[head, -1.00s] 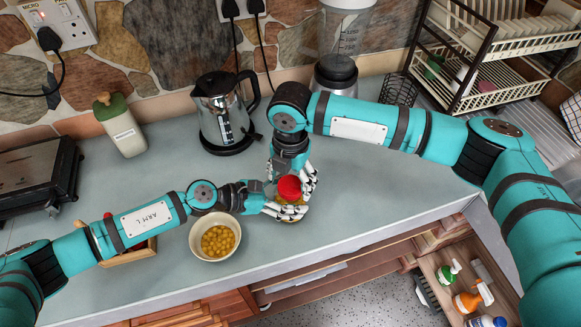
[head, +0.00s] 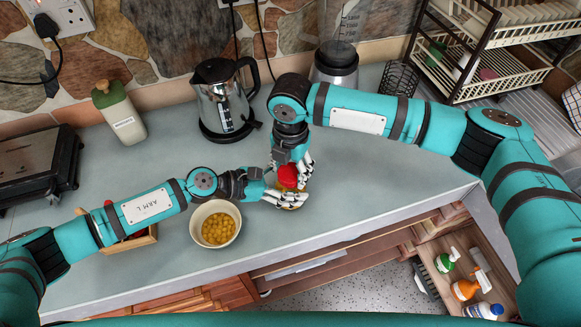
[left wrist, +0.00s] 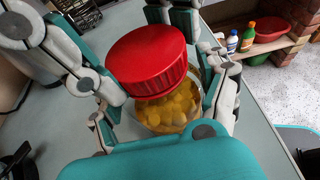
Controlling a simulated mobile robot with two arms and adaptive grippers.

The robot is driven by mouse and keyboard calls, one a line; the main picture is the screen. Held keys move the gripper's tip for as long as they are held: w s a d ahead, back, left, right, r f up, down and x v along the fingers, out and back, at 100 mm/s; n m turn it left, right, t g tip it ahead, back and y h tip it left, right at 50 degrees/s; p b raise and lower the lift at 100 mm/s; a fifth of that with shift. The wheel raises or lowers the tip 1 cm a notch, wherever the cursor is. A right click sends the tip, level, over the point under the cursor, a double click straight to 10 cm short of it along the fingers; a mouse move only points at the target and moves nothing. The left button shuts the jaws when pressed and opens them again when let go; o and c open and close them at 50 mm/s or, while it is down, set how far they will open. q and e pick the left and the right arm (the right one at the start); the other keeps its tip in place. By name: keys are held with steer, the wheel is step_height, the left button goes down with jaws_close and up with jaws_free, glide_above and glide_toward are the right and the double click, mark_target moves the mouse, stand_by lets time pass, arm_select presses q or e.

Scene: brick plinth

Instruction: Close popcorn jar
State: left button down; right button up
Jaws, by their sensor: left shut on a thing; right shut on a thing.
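The popcorn jar (left wrist: 168,112) is clear glass with yellow contents. It stands over the counter near its front edge. My left gripper (head: 284,198) is shut around the jar body from the left. The red lid (head: 287,174) is over the jar mouth. In the left wrist view the lid (left wrist: 148,60) looks tilted and slightly off to one side; I cannot tell whether it is seated. My right gripper (head: 299,171) comes from above, shut on the lid. Fingers hide much of the jar in the head view.
A cream bowl of yellow kernels (head: 216,224) sits just left of the jar. A wooden box (head: 130,243) is at the front left. The middle of the counter is clear.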

steer(key=m, duration=0.3)
steer(key=o, duration=1.3)
steer(key=shift+c, duration=0.2)
steer(key=shift+r, duration=2.25)
steer(key=shift+c, duration=0.2)
step_height(320, 180, up, 4)
steer(key=shift+f+m, duration=0.25)
steer(key=shift+m, duration=0.35)
